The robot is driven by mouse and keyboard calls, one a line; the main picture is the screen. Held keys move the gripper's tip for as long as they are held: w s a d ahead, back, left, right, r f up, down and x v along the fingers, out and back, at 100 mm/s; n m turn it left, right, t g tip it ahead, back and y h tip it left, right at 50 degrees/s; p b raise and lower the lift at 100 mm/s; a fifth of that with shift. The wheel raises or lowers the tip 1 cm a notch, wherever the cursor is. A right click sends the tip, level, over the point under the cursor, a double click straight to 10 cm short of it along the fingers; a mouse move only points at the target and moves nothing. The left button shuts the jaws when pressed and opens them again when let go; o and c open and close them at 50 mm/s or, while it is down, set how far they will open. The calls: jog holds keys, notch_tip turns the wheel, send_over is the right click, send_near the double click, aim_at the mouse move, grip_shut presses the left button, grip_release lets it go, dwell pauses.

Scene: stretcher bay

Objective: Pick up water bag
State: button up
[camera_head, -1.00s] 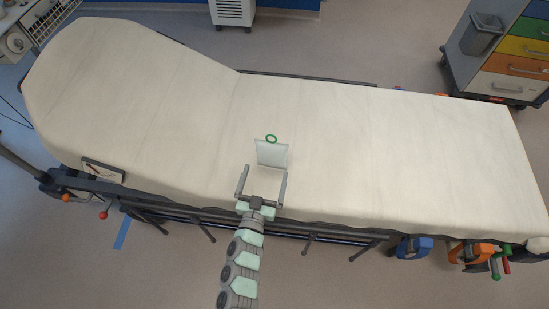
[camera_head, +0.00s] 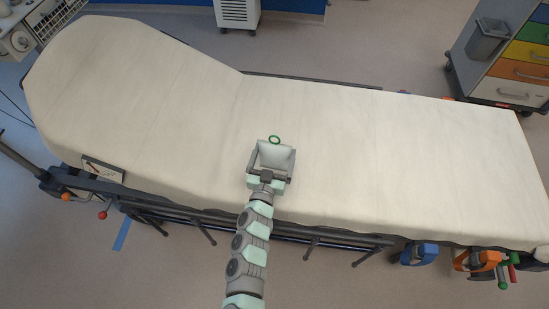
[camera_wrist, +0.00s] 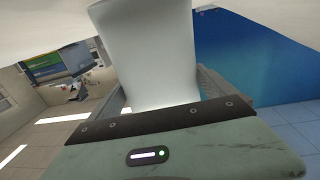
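The water bag (camera_head: 276,154) is a small pale, whitish pouch with a green ring at its far end, resting on the white stretcher sheet. In the wrist view the water bag (camera_wrist: 150,55) is large and pale, straight ahead of the gripper. My gripper (camera_head: 273,149) is open, its two grey fingers spread to the left and right of the bag. The lower part of the bag is between the fingers, and the green ring is just beyond the fingertips. In the wrist view the fingers are partly hidden behind the bag, so contact cannot be told.
The stretcher (camera_head: 400,150) has a broad clear sheet around the bag. Dark rails run along its near side, with a blue clamp (camera_head: 418,254) and an orange clamp (camera_head: 478,260) at right. A drawer cart (camera_head: 510,70) stands at back right, and a white cabinet (camera_head: 237,13) at the back.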

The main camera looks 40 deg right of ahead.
jog(key=c, duration=1.1)
jog(key=shift+r, duration=0.15)
jog(key=shift+c, duration=0.2)
notch_tip(320, 180, up, 20)
jog(key=p, duration=0.5)
